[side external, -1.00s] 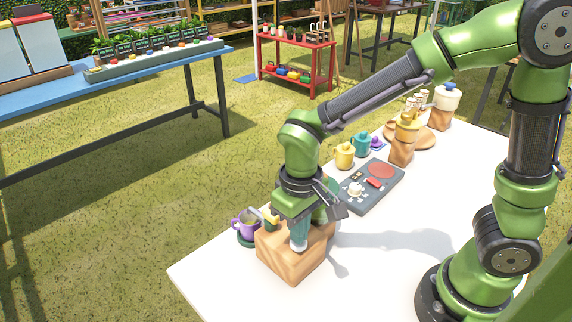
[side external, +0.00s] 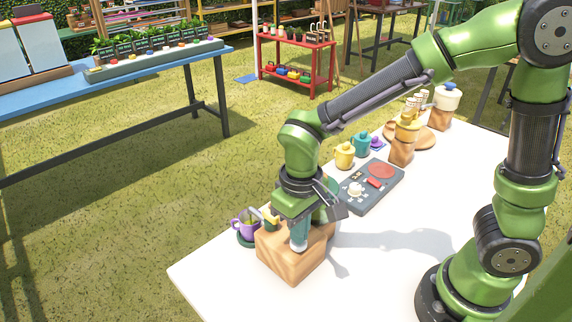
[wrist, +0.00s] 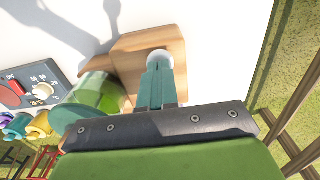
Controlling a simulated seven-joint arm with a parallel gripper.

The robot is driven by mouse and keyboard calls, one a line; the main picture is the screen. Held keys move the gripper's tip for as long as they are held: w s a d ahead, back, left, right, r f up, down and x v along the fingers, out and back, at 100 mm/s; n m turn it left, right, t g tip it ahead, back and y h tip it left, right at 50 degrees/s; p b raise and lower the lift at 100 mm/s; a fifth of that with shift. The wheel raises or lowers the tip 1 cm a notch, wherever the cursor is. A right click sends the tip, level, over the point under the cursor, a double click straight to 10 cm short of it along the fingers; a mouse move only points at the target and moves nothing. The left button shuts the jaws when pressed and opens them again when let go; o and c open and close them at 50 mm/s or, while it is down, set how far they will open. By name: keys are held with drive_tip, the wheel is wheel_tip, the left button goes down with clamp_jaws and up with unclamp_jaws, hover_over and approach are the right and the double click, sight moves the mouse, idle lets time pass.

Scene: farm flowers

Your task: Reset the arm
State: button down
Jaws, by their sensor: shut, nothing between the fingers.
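My gripper (side external: 299,236) is low over a wooden block (side external: 290,262) at the near end of the white table (side external: 225,272). In the wrist view my gripper (wrist: 158,72) has its teal fingers together, with a white round thing (wrist: 160,56) at their tips, over the wooden block (wrist: 140,45). I cannot tell whether the tips touch it. A green cylindrical thing (wrist: 98,92) stands beside the fingers in the wrist view.
A purple cup (side external: 245,224) stands left of the block. A grey control panel (side external: 372,187) with a red disc lies further back, with a yellow mug (side external: 344,155) and a teal mug (side external: 360,145) behind it. The table right of the block is clear.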

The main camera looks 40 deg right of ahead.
drive_tip(key=shift+r, duration=0.55)
idle(2.2)
wheel_tip(320, 180, up, 6)
idle(0.6)
drive_tip(key=shift+w, duration=0.1)
drive_tip(key=shift+s+f, duration=0.25)
drive_tip(key=shift+f, duration=0.05)
drive_tip(key=s+d+r+m+t+y, duration=0.1)
drive_tip(key=s+d+r+m+t, duration=0.1)
drive_tip(key=d, duration=0.4)
drive_tip(key=s+d+r+m+t+y, duration=0.1)
drive_tip(key=s+d+r+m+t, duration=0.1)
drive_tip(key=d+r+t, duration=0.3)
drive_tip(key=shift+s+d, duration=0.4)
drive_tip(key=shift+s, duration=0.25)
